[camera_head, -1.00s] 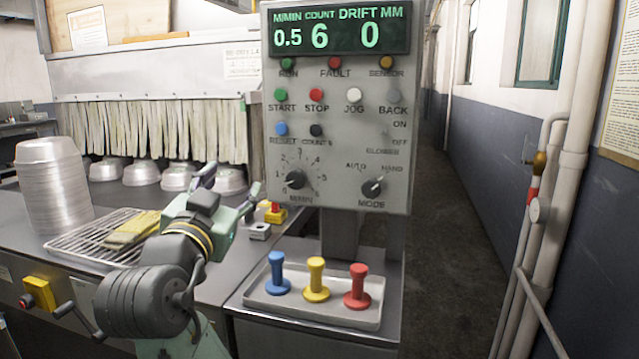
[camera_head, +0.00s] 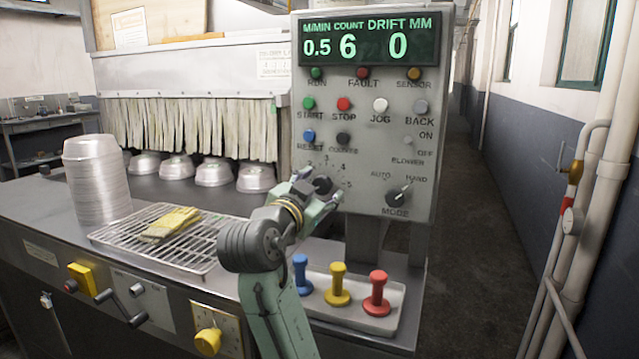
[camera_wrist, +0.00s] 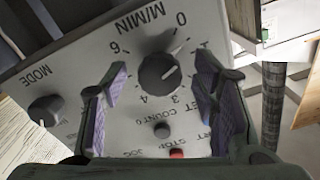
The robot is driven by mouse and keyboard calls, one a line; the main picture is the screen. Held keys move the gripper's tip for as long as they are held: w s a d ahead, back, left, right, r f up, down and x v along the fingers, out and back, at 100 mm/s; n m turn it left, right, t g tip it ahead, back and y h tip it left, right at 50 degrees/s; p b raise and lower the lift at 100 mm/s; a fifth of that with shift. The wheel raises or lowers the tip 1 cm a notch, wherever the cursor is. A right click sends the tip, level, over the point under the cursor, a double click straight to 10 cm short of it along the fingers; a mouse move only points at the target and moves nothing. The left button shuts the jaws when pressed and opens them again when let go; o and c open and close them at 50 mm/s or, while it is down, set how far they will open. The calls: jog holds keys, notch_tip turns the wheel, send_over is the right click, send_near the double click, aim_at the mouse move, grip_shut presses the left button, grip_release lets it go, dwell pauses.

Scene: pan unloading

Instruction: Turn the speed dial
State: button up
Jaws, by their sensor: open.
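The speed dial (camera_head: 322,186) is a black knob marked M/MIN on the grey control panel (camera_head: 385,155). In the wrist view the dial (camera_wrist: 158,74) sits between my two open fingers, with numbers around it; its pointer mark lies between 0 and 1. My gripper (camera_head: 318,190) is in front of the panel at the dial, one finger on each side. In the wrist view my gripper (camera_wrist: 158,88) shows dark purple finger pads apart from the knob. The display (camera_head: 369,39) reads 0.5, 6 and 0. My gripper partly hides the dial's scale in the head view.
The MODE knob (camera_head: 398,196) is right of the dial, and the push buttons (camera_head: 344,104) are above it. Below stands a tray (camera_head: 345,322) with blue, yellow and red pegs. A rack (camera_head: 120,238) with gloves and a stack of pans (camera_head: 97,180) stand left.

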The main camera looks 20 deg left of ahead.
jog(key=shift+w, duration=0.25)
jog(key=shift+c, duration=0.6)
jog(key=c, duration=1)
jog(key=n+p, duration=0.1)
jog(key=n, duration=0.3)
jog(key=shift+n, duration=0.3)
jog(key=shift+c, duration=0.2)
jog(key=o, duration=1.2)
jog(key=shift+c, duration=0.2)
jog(key=s, duration=1.2)
jog(key=shift+a, duration=0.15)
